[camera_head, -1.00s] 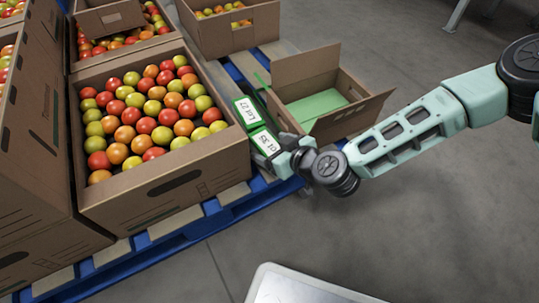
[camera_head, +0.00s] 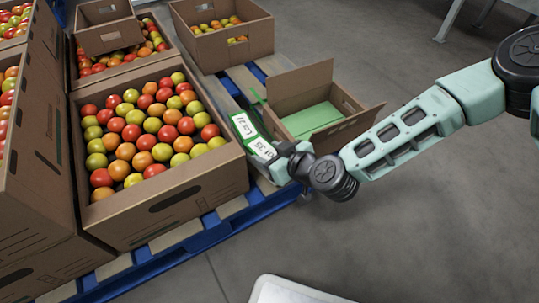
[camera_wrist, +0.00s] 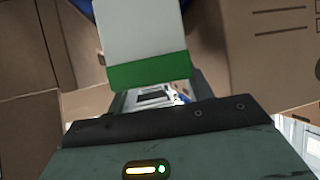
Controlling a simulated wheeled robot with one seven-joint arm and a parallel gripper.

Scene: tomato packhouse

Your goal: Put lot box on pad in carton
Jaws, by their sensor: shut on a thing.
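The open carton (camera_head: 354,128) stands on the pallet in the head view, its back flap raised, with a flat green pad (camera_head: 312,119) on its floor. Two white-and-green labelled faces show left of the carton: one reads like LOT 27 (camera_head: 243,126), and the nearer lot box (camera_head: 263,147) reads like LOT 35. My gripper (camera_head: 275,165) is shut on the nearer lot box, outside the carton at its near left. In the wrist view the held box (camera_wrist: 143,35) shows a white face and green band. I cannot tell whether the two labelled pieces touch.
A tomato-filled box (camera_head: 165,197) stands close left of the held box. Another box (camera_head: 228,42) with some tomatoes is behind the carton. The blue pallet (camera_head: 215,227) lies beneath. Bare floor (camera_head: 430,220) is free on the right.

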